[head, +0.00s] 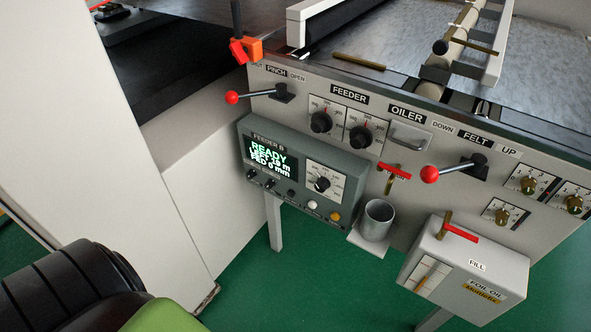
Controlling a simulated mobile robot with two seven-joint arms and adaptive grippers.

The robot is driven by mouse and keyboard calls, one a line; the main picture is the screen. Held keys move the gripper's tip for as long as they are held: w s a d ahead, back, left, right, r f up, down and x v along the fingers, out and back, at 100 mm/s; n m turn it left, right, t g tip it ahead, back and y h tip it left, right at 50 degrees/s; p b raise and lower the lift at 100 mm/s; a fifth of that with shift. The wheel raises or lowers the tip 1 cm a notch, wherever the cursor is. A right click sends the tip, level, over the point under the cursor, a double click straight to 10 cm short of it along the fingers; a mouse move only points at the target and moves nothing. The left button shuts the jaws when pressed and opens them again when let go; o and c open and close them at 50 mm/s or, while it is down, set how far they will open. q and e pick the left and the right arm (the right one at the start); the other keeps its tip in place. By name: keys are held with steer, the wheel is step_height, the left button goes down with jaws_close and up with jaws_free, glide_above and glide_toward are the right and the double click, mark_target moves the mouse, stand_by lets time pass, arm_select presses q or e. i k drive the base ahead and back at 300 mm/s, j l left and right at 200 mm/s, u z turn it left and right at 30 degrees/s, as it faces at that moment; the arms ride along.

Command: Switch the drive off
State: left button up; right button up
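A grey-green control box marked FEEDER B (262,214) hangs on the front of the machine. Its lit display (268,160) reads READY, with a partly blurred line about metres left and FED 0 mm. Below the display are small dark switches (269,184), a white button (312,204) and an orange button (335,216). The labels beside these controls are too small to read, so I cannot tell which one is the drive switch. Neither gripper is in view.
Red-balled PINCH (232,97) and FELT (430,174) levers stick out from the panel. A metal cup (376,220) stands below a red-handled tap (394,171). A FOIL OIL box (468,262) projects at lower right. Green floor (300,285) is clear below the control box.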

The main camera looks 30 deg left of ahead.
mark_target(251, 174)
steer(key=u, duration=1.45)
